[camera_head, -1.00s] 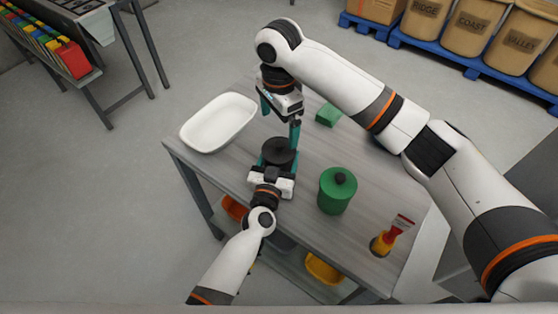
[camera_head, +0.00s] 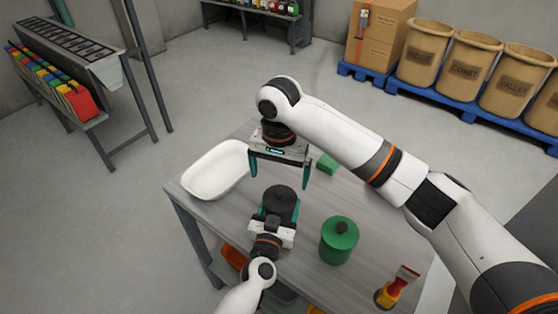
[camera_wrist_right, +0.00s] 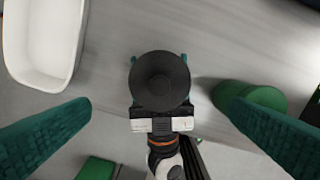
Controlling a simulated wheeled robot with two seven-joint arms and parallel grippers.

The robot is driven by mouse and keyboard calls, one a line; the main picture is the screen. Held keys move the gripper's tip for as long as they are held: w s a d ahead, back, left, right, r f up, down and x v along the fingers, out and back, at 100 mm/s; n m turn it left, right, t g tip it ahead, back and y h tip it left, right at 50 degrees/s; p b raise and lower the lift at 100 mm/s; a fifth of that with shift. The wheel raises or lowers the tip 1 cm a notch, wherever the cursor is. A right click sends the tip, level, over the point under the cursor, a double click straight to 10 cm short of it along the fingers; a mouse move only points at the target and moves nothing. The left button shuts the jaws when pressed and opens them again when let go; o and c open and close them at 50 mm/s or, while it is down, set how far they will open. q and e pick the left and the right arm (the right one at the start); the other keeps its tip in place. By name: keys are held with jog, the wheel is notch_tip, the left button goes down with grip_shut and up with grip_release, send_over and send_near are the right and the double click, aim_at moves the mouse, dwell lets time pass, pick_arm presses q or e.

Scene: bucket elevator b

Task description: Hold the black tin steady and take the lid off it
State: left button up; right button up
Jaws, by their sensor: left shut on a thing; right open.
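The black tin (camera_head: 281,200) stands upright on the grey table, its dark round lid (camera_wrist_right: 160,80) on top, seen from above in the right wrist view. My left gripper (camera_head: 279,212) is shut around the tin from the near side. Its teal fingertips show on both sides of the tin in the right wrist view. My right gripper (camera_head: 279,176) is open and empty above the tin, fingers pointing down. Its teal fingers (camera_wrist_right: 160,108) stand wide on either side of the lid in the right wrist view, apart from it.
A white tray (camera_head: 194,188) lies left of the tin. A green lidded canister (camera_head: 338,246) stands to the right.

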aim_at(279, 193)
notch_tip(279, 193, down, 8)
jog(key=shift+r, duration=0.1)
dwell(0.4)
jog(key=c, duration=1.1)
jog(key=shift+r, duration=0.2)
jog(key=shift+r, duration=0.95)
jog(key=shift+r, duration=0.1)
